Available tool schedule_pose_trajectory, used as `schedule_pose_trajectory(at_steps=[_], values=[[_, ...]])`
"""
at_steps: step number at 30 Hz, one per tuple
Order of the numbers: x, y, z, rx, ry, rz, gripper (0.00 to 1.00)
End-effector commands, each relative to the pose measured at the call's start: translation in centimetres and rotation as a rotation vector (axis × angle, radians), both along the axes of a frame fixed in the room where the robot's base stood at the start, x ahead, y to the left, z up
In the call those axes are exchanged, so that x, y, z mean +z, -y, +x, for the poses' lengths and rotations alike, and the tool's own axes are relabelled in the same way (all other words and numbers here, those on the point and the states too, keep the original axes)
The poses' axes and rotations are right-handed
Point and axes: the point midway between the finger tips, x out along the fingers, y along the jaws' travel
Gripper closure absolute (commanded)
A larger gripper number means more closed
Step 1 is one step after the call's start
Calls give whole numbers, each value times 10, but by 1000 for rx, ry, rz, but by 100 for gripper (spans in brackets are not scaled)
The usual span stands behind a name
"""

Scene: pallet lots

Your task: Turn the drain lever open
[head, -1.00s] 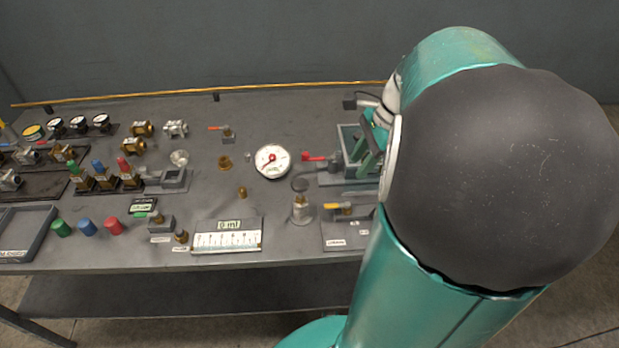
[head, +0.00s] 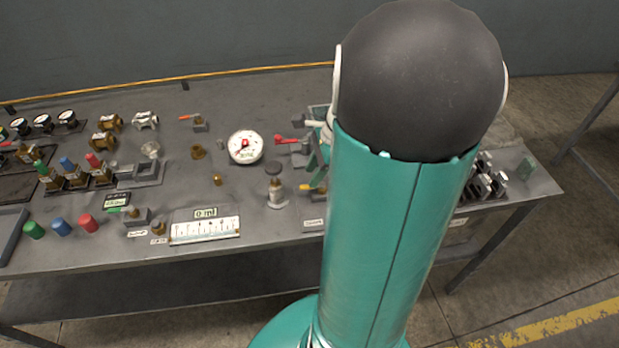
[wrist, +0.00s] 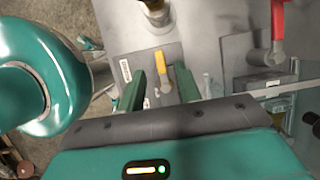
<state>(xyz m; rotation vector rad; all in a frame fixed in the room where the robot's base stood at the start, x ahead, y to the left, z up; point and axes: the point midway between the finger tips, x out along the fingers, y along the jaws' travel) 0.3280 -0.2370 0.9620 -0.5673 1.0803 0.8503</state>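A yellow-handled lever (wrist: 164,78) sits on a grey plate (wrist: 154,62) with a small label I cannot read; I take it for the drain lever. In the wrist view my gripper (wrist: 160,72) is open, and its two green fingers stand apart with the yellow lever seen between them. I cannot tell how far above it they are or whether they touch it.
A round gauge (head: 245,147), a 0 ml display with a scale (head: 205,229) and a metal bottle-like part (head: 276,193) stand left of my arm. Several valves and coloured caps fill the left of the bench (head: 265,105). Dark parts (head: 484,182) stand at the right.

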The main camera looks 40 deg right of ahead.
Motion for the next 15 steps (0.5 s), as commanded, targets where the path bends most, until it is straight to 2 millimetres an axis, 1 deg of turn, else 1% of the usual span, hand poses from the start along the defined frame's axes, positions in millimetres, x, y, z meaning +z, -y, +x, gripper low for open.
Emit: schedule_pose_trajectory(at_steps=[1, 3, 6, 9, 15], values=[[-8, -3, 1, 0, -2, 3, 66], [-17, -6, 4, 3, -2, 2, 66], [-25, -9, 6, 4, -1, 0, 66], [-29, -10, 7, 3, 0, 0, 66], [-29, -10, 7, 3, 1, -1, 66]])
